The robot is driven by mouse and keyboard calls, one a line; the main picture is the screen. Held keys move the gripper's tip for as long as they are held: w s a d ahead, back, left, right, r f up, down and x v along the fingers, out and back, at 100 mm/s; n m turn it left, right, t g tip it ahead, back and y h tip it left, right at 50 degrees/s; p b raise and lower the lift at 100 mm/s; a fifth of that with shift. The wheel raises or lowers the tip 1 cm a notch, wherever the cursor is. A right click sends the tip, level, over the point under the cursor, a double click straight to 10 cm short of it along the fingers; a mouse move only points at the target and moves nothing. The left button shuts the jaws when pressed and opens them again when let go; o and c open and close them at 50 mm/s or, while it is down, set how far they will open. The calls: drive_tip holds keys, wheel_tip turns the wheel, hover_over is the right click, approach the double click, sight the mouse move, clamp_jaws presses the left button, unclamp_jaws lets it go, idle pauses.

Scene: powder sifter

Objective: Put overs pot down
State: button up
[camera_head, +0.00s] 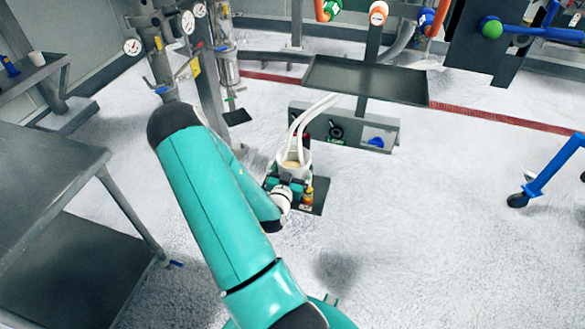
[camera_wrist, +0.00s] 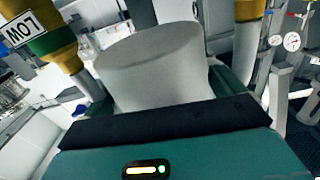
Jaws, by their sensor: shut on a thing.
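The overs pot, a pale pot (camera_head: 294,163) with tan contents in its mouth, is near the middle of the head view. A tall white loop rises from it; I cannot tell whether it is a handle. My gripper (camera_head: 288,182) is shut on the pot at its near side. In the wrist view the pot (camera_wrist: 155,75) appears as a pale grey cylinder between the two fingers. The pot's underside is hidden, so I cannot tell whether it touches anything below.
A dark plate (camera_head: 315,198) lies below the pot. A low grey control box (camera_head: 350,128) stands just behind, under a dark flat tray (camera_head: 365,80). A grey bench (camera_head: 45,185) is at left. A blue wheeled frame (camera_head: 550,170) is at right. The floor between is clear.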

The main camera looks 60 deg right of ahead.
drive_tip(key=shift+f, duration=0.35)
drive_tip(key=shift+f, duration=0.25)
drive_tip(key=o, duration=0.9)
drive_tip(key=shift+r, duration=0.15)
